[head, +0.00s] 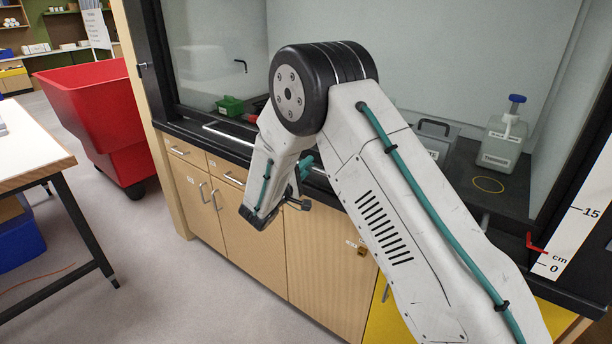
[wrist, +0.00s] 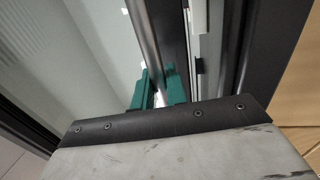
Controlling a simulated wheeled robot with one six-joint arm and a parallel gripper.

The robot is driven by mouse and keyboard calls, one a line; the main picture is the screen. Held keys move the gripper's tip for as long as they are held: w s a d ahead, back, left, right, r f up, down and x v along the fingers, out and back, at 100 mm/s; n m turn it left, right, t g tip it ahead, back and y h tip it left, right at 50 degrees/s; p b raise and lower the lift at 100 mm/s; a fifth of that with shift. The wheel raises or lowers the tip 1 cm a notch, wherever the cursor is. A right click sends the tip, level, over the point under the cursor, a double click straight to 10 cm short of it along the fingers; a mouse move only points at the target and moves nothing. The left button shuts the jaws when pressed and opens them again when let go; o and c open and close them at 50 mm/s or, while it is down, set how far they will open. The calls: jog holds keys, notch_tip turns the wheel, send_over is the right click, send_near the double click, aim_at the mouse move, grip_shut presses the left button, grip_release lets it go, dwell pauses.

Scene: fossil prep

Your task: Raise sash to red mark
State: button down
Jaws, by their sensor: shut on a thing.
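The fume hood's sash handle is a long silver bar (head: 228,134) low across the hood front, just above the dark sill. My gripper (head: 305,166) is at this bar, partly hidden by my arm in the head view. In the wrist view its teal fingers (wrist: 159,90) are shut on the metal bar (wrist: 143,35), one on each side. A small red marker (head: 537,245) sits beside the white centimetre scale (head: 577,222) on the right post, a little above the 0. The sash's clear pane is hard to make out, and my arm hides much of the bar.
Inside the hood stand a green box (head: 230,106), a bottle with a blue top (head: 503,143) and a yellow ring (head: 488,184). Wooden cabinets (head: 325,265) are below. A red bin (head: 95,115) and a white-topped table (head: 30,150) are left, with clear floor between.

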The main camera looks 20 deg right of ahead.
notch_tip(320, 180, up, 42)
jog(key=c, duration=1.5)
grip_release()
jog(key=shift+f, duration=0.1)
jog(key=shift+o, duration=0.2)
jog(key=v, duration=0.8)
